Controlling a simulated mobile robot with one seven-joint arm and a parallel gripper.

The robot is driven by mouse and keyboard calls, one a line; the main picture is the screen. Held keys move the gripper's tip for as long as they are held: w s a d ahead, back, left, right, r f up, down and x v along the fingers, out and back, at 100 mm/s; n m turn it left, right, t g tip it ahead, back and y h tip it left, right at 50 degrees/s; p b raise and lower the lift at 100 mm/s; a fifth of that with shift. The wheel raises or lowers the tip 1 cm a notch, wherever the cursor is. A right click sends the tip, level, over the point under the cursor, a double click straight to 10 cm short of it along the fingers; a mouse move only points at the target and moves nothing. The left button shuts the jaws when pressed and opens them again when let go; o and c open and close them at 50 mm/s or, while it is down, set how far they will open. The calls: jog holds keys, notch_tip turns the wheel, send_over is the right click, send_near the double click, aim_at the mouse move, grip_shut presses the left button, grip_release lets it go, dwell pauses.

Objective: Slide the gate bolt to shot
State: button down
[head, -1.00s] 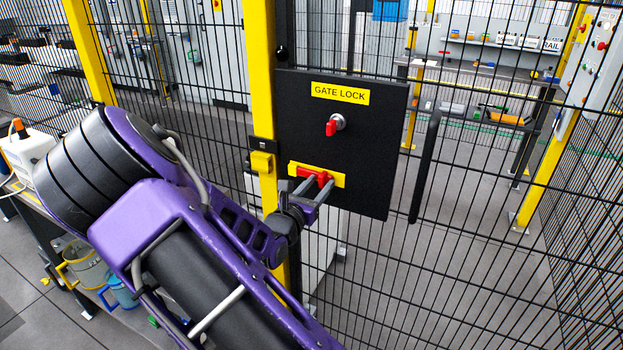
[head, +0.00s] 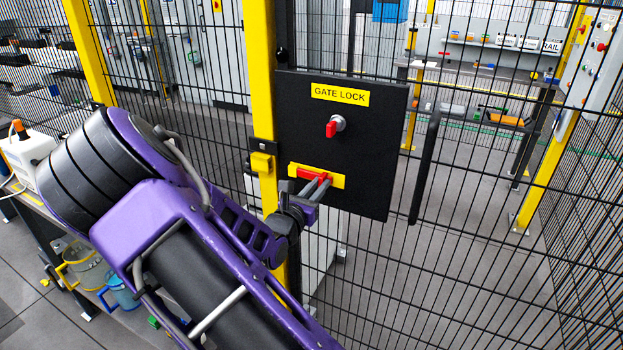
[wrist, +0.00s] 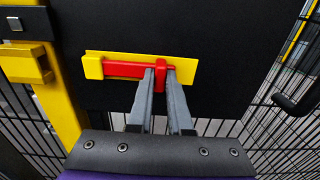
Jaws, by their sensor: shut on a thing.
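The gate bolt is a red bar (wrist: 125,69) lying across a yellow plate (wrist: 185,72) on the black lock panel (head: 362,147). The red bolt also shows in the head view (head: 308,174). Its upright red handle (wrist: 161,80) stands between the two grey fingers of my gripper (wrist: 160,72), which is shut on it. The bar's left end meets the plate's raised yellow block (wrist: 93,67). A yellow keeper (wrist: 27,63) is on the post to the left, with a gap between it and the block. My gripper and arm partly hide the plate in the head view.
A red-handled rotary switch (head: 334,127) sits above the bolt, under the GATE LOCK label (head: 340,93). A black pull handle (head: 425,170) stands right of the panel. The yellow post (head: 262,90) rises close beside my arm. Mesh fencing surrounds the panel.

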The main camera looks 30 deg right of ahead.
aim_at(305, 175)
jog(key=shift+w+a+p, duration=0.25)
jog(key=shift+w+a, duration=0.4)
jog(key=shift+w, duration=0.2)
jog(key=shift+w+a+p, duration=0.25)
jog(key=shift+w+a, duration=0.35)
jog(key=shift+w, duration=0.2)
jog(key=shift+w+a, duration=0.15)
jog(key=shift+w, duration=0.15)
jog(key=c, duration=1.3)
grip_release()
jog(key=shift+w+a, duration=0.1)
jog(key=shift+a, duration=0.05)
jog(key=o, duration=0.7)
jog(key=shift+c, duration=0.2)
jog(key=p+v, duration=0.1)
jog(key=v, duration=0.5)
